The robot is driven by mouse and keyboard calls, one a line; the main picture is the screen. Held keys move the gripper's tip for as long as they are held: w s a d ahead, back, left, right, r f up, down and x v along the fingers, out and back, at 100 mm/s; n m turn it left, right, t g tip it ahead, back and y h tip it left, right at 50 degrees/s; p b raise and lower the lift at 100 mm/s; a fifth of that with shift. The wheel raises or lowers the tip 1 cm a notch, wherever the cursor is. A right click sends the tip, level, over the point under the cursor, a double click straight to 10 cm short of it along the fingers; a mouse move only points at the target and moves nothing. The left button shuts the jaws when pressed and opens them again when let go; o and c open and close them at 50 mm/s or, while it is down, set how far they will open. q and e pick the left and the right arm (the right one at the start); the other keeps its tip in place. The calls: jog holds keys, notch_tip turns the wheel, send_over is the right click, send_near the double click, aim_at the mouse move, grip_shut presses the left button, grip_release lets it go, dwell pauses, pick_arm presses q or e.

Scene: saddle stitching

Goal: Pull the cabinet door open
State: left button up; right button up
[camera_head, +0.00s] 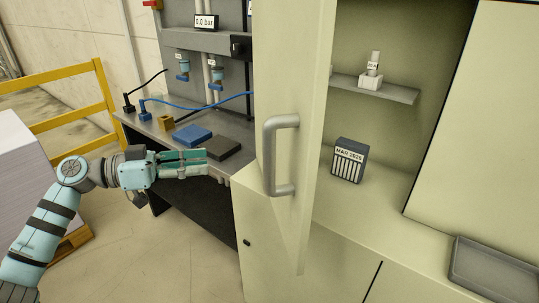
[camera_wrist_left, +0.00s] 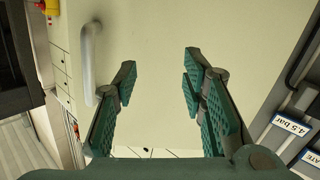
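The pale cabinet door (camera_head: 309,110) stands swung open in the head view, with the cabinet interior showing to its right. Its grey bar handle (camera_head: 270,155) is on the face toward me. My left gripper (camera_head: 207,163) is to the left of the door and apart from the handle, pointing right. In the left wrist view my left gripper (camera_wrist_left: 158,76) is open and empty, with the pale door panel (camera_wrist_left: 155,30) beyond its fingers. The handle (camera_wrist_left: 88,60) shows left of the fingers there, not between them. My right gripper is not in view.
Inside the cabinet are a shelf (camera_head: 390,91) with a small white fixture and a dark labelled box (camera_head: 348,160). A grey tray (camera_head: 490,268) lies at the lower right. A workbench (camera_head: 225,125) with blue and black blocks stands behind my left gripper. A yellow railing (camera_head: 60,77) is at left.

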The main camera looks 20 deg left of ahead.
pick_arm(q)
jog(key=s+d+r+m+g+h, duration=0.3)
jog(key=s+d+r+m+g, duration=0.15)
jog(key=s+r, duration=0.4)
jog(key=p, duration=0.5)
send_over(269, 189)
jog(key=shift+w+a+m+t, duration=0.25)
jog(key=shift+w+m+t, duration=0.1)
jog(key=shift+w, duration=0.1)
jog(key=shift+d, duration=0.15)
jog(key=shift+w, duration=0.1)
jog(key=shift+f, duration=0.1)
jog(key=shift+c, duration=0.3)
grip_shut()
